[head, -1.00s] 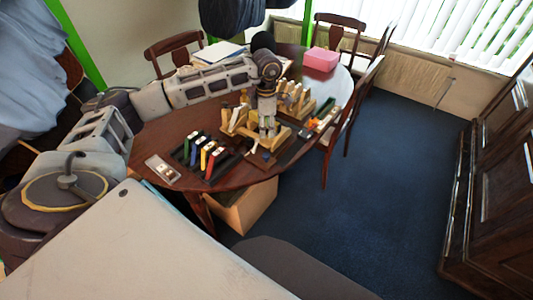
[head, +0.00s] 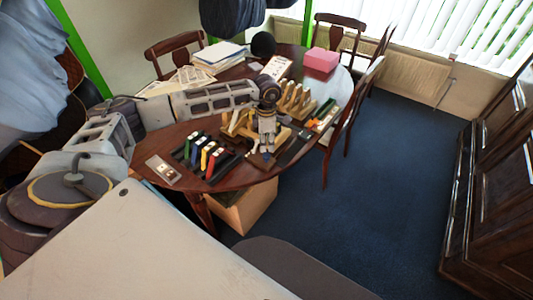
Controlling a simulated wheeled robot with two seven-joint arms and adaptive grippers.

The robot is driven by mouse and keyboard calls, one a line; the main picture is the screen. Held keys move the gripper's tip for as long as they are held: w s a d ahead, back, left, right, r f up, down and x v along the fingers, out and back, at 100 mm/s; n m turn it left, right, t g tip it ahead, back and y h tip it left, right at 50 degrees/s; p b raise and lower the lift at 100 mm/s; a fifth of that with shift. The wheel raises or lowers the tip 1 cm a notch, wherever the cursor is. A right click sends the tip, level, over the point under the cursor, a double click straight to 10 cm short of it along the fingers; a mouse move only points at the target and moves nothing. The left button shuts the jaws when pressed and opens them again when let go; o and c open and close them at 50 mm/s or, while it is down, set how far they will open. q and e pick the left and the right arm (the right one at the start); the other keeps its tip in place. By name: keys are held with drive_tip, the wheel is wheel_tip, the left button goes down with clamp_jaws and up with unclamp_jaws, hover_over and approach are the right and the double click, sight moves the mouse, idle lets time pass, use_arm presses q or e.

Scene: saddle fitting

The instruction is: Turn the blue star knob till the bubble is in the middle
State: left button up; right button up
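My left gripper (head: 266,149) points down over the near edge of the round table, just above a small dark board with a wooden part (head: 261,161). Its fingers are small and partly merged with what lies under them, so I cannot tell if they are open or shut, or if they touch anything. I cannot make out the blue star knob or the bubble; the gripper may hide them. My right gripper is not in view.
A dark rack with coloured tools (head: 205,156) stands left of the gripper, with a small plate (head: 163,170) beside it. Wooden racks (head: 294,101) stand behind. Papers (head: 219,56), a black ball (head: 263,44) and a pink box (head: 320,60) lie farther back.

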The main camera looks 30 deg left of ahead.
sight(266, 155)
use_arm(q)
wheel_tip(266, 155, down, 5)
drive_tip(key=shift+f, duration=0.9)
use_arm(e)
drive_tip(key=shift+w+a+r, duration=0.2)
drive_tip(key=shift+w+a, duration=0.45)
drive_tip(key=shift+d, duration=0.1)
